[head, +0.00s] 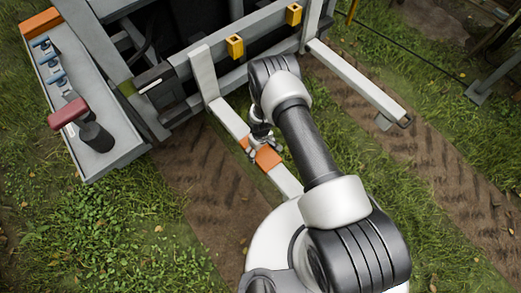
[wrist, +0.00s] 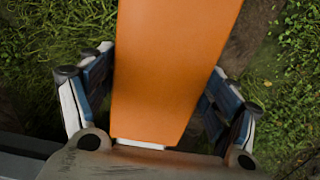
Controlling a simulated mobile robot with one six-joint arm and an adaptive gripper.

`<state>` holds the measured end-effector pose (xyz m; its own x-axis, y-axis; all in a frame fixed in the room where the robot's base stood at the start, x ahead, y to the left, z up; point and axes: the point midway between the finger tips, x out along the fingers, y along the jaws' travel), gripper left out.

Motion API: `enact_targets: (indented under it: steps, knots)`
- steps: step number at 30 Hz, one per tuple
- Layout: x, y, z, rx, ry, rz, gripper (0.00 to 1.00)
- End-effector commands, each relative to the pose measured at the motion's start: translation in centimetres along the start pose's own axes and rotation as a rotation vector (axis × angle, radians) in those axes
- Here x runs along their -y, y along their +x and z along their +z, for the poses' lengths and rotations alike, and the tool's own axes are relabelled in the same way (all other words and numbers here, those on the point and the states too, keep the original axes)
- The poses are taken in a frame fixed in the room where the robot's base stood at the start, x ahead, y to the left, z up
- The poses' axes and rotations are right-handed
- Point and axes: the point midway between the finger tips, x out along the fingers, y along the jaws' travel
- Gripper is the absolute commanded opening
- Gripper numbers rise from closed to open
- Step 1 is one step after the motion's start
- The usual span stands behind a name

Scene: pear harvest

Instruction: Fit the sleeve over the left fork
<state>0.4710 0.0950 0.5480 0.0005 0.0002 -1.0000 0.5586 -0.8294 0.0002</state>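An orange sleeve (wrist: 170,70) fills the middle of the wrist view, with a strip of white at its lower end. In the head view the sleeve (head: 267,158) lies in line with the white left fork (head: 230,119), with white showing on both sides of it. It looks to be around the fork, but its far side is hidden. My gripper (head: 262,142) is above the sleeve. In the wrist view its two fingers (wrist: 162,75) flank the sleeve, with the tips at its side edges. The fork's end is partly hidden by my arm.
The right fork (head: 355,80) is bare and stands clear to the right. The grey carriage (head: 255,55) with yellow blocks rises behind. A console (head: 105,145) with levers and a red-topped handle (head: 68,113) stands at left. Grass and dirt tracks lie below.

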Motion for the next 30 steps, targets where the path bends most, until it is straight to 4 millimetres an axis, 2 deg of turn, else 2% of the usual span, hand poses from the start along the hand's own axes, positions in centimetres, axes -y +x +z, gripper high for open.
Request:
enact_targets:
  steps: [7, 23, 30]
  knots:
    - [0.0, 0.0, 0.0, 0.0, 0.0, 0.0, 1.0]
    - [0.0, 0.0, 0.0, 0.001, 0.0, 0.0, 1.0]
    - [0.0, -1.1, 0.0, 0.0, 0.0, 0.0, 1.0]
